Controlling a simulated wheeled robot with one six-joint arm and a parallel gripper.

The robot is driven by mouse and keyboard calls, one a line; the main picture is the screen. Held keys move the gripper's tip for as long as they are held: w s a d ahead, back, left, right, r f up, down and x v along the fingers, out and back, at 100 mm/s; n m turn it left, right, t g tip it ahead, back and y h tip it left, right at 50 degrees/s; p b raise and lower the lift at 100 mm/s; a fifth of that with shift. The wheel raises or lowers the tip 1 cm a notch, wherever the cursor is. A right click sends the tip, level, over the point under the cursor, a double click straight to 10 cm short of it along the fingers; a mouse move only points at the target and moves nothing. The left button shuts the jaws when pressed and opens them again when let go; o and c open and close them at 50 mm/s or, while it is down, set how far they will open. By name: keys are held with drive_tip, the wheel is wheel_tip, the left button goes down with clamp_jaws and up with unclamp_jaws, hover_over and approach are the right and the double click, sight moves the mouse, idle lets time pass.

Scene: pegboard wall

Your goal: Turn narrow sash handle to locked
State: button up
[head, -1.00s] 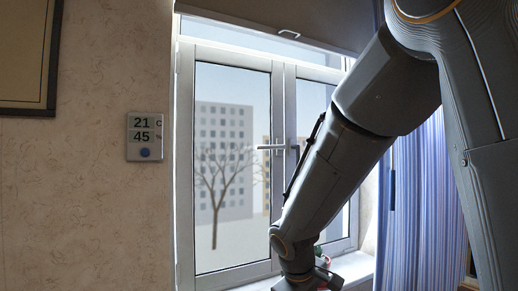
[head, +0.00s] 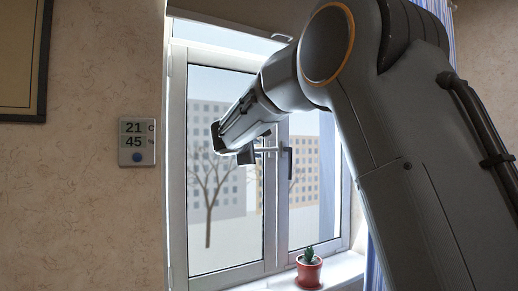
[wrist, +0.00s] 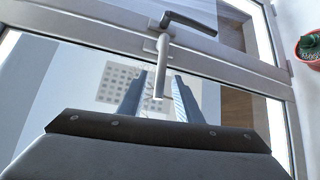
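The window has two sashes; the right one (head: 313,250) looks narrower than the left one (head: 180,180). A silver handle (head: 272,149) on the left sash lies level, its grip pointing left. A dark handle (head: 289,165) on the right sash hangs downward. The silver handle also shows in the wrist view (wrist: 161,65), as does the dark handle (wrist: 190,22). My gripper (wrist: 158,88) is open, its fingers on either side of the silver grip's free end with gaps visible. In the head view my gripper (head: 250,152) is by that handle's left end.
A red pot with a small cactus (head: 309,270) stands on the white sill (head: 342,268) below the right sash; it shows in the wrist view (wrist: 308,45). A thermostat display (head: 137,142) and a framed picture (head: 22,60) are on the left wall. A blue curtain hangs at the right.

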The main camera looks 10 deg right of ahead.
sight(258, 150)
drive_tip(key=shift+p+x, duration=0.7)
drive_tip(key=shift+x, duration=1.35)
clamp_jaws()
